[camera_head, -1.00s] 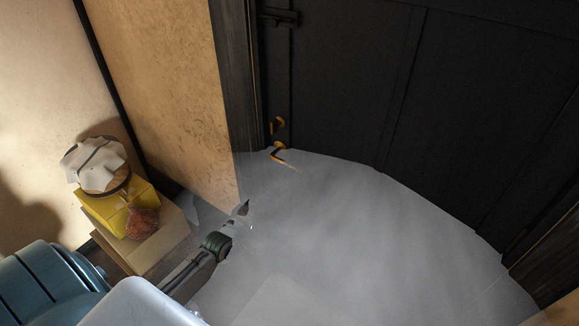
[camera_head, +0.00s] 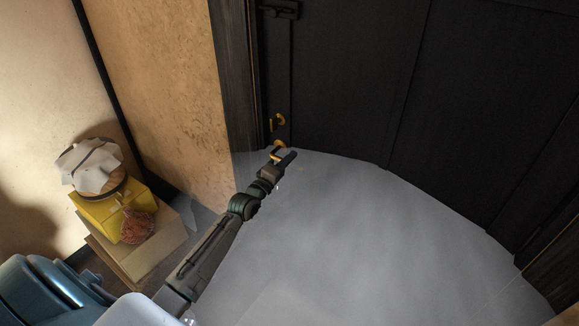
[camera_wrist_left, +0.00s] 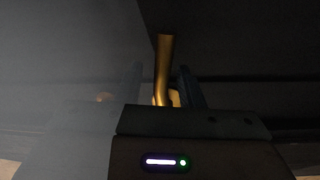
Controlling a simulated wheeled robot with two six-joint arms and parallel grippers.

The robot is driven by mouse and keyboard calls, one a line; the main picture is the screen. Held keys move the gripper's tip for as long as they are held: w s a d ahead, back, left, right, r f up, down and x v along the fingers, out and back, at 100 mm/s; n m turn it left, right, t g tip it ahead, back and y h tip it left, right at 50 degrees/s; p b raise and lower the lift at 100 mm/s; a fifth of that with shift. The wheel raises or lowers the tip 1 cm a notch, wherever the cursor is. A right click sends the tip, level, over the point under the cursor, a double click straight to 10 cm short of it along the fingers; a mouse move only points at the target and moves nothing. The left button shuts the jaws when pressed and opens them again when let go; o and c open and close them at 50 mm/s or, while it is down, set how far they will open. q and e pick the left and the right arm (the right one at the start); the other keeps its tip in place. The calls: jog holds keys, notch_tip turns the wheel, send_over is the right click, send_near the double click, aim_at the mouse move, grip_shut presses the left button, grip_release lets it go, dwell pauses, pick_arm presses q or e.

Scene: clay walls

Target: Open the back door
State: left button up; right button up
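The dark door (camera_head: 345,85) fills the upper right of the head view and looks shut in its frame. Brass hardware sits near its left edge: an upper piece (camera_head: 277,121) and a lever handle (camera_head: 279,146) just below. My left gripper (camera_head: 284,154) is at the lever, its fingers apart. In the left wrist view the brass handle (camera_wrist_left: 164,62) stands between the two fingers (camera_wrist_left: 160,88), with a visible gap on at least the left side. Its lower end is hidden behind the gripper body. My right gripper is not in view.
A dark latch (camera_head: 282,10) is higher on the door. A tan wall (camera_head: 165,85) adjoins the frame's left side. Pale grey hides the door's lower part.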

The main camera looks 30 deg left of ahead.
aim_at(297, 161)
pick_arm(q)
jog(key=shift+w, duration=0.15)
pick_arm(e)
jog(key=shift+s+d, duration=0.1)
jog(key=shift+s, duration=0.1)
pick_arm(q)
grip_shut()
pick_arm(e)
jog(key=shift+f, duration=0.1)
